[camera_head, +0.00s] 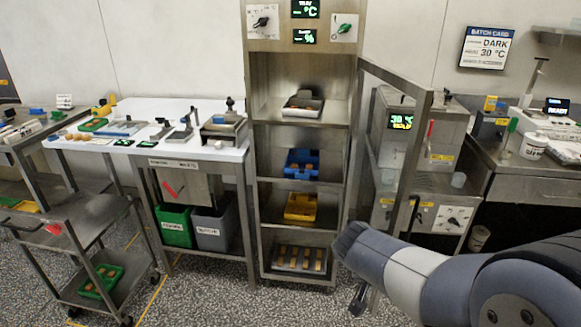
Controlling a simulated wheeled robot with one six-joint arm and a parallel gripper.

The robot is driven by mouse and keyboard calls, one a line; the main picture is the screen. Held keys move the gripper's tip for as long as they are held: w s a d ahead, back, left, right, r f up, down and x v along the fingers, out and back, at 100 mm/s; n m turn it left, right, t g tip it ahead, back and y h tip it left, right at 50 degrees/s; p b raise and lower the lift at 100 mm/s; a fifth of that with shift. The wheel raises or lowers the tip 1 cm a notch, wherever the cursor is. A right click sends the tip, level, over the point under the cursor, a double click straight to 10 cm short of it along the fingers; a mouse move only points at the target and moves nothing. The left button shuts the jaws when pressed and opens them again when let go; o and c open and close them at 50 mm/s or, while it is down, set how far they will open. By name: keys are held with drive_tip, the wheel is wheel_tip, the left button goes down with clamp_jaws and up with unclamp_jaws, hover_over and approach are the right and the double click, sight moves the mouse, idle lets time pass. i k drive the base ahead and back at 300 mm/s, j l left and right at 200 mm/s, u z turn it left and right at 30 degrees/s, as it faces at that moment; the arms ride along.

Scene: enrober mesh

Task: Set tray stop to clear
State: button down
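I cannot tell which control is the tray stop; the labels are too small to read. On top of the tall steel rack (252,150), a black knob (262,21) and a green knob (343,29) sit on white plates, beside a green-lit display reading "TRAY °C" (305,9). The steel machine to the right has a red lever (430,131) and a lower plate with a black knob (453,221). A red piece (53,230) shows on the left trolley. My gripper (359,299) hangs low in front of the rack's right side, apart from these controls; its fingers are small and dark.
An upright steel post (411,160) stands between rack and machine. Green (174,238) and grey bins sit under the white-topped table. Speckled floor is open in front.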

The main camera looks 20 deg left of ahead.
sight(300, 176)
drive_tip(key=i+j+u, duration=0.15)
drive_tip(key=i+j, duration=0.75)
drive_tip(key=i+j+u, duration=0.2)
drive_tip(key=i+j, duration=0.65)
drive_tip(key=i, duration=0.05)
